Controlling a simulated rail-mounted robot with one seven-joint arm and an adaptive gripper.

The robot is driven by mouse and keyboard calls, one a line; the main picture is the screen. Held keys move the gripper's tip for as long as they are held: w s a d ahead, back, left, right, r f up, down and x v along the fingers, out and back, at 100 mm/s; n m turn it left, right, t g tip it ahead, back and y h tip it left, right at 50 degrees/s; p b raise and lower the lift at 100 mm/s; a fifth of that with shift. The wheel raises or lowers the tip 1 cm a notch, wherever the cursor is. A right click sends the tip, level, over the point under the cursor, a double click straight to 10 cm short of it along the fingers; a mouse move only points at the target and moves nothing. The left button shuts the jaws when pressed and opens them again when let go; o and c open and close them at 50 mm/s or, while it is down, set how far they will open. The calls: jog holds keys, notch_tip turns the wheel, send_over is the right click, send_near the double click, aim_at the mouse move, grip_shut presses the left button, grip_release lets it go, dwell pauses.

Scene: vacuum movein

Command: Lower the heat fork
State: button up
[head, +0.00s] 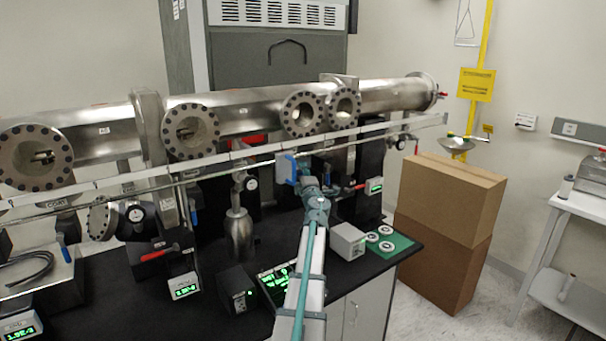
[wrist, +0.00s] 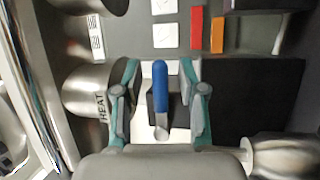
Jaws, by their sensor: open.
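The heat fork (wrist: 160,80) shows in the wrist view as a blue-handled lever on a metal stem, with a white plate behind it. A "HEAT" label (wrist: 102,108) is on the shiny metal cylinder to its left. My gripper (wrist: 163,72) is open, with one teal finger on each side of the blue handle and gaps visible between. I cannot tell how deep the handle sits between the fingers.
The steel vacuum tube (head: 250,112) with flanged ports spans the bench above long metal rails (head: 100,190). A grey box (head: 347,241) and green mat (head: 400,241) lie right of my arm. Cardboard boxes (head: 450,195) stand beyond the bench.

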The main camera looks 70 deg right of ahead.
grip_shut()
jog(key=p, duration=0.3)
jog(key=shift+r+m, duration=0.1)
jog(key=shift+m, duration=0.3)
jog(key=shift+f+m+p, duration=0.2)
jog(key=shift+m+p, duration=0.1)
jog(key=shift+p, duration=0.75)
jog(key=shift+f, duration=0.35)
grip_release()
jog(key=v, duration=1.2)
jog(key=shift+r, duration=0.3)
